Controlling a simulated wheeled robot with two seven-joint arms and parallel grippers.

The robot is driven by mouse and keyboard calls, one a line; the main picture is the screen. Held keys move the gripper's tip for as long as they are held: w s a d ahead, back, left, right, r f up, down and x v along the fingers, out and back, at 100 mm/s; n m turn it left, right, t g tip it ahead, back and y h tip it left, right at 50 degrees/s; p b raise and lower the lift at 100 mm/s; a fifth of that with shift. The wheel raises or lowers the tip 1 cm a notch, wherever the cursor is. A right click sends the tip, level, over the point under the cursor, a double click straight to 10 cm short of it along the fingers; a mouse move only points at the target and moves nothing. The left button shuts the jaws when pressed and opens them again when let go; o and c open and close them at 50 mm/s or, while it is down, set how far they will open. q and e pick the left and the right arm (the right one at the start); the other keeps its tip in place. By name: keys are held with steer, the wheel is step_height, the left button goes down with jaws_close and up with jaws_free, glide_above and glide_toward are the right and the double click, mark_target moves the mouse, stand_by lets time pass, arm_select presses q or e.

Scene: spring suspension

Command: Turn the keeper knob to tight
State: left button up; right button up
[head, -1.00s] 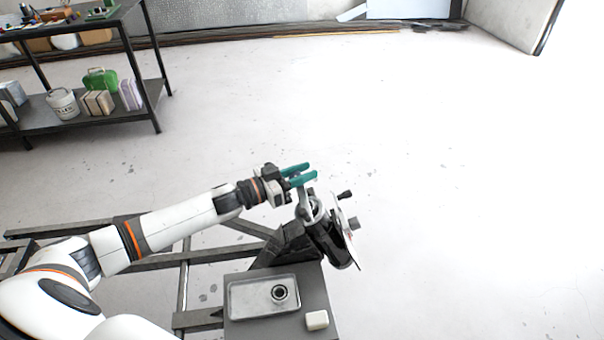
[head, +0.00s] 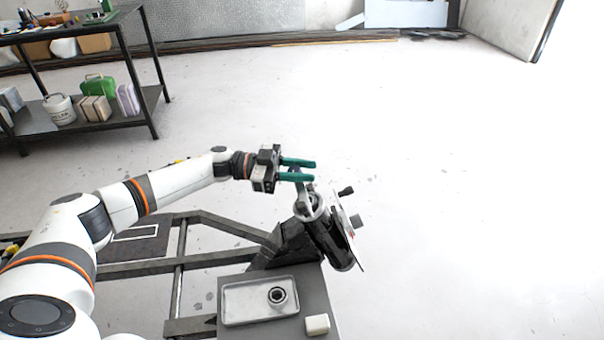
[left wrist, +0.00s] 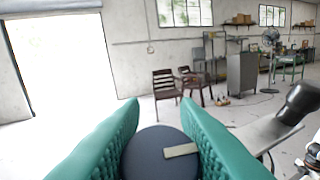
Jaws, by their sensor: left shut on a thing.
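My left gripper (head: 299,170) has green fingers and is at the top of a tilted black cylinder (head: 332,242) with a pale ring at its upper end. In the left wrist view the green fingers (left wrist: 165,150) close on both sides of a dark round knob (left wrist: 146,155) with a pale bar mark, which I take as the keeper knob. In the head view the fingers and a grey bracket hide this knob. My right gripper is not in view.
A plate (head: 349,235) with a black-ended handle (head: 346,191) stands right of the cylinder. The handle's black end (left wrist: 303,98) is close in the left wrist view. A tray (head: 235,306) holds a dark ring (head: 277,296). A white block (head: 317,324) lies beside it.

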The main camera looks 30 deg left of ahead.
arm_select(q)
steer(key=shift+m+g, duration=0.3)
steer(key=o, duration=1)
steer(key=shift+c, duration=0.2)
steer(key=b+v, duration=0.3)
steer(key=v, duration=0.9)
steer(key=shift+s+f, duration=0.1)
steer(key=shift+f, duration=0.05)
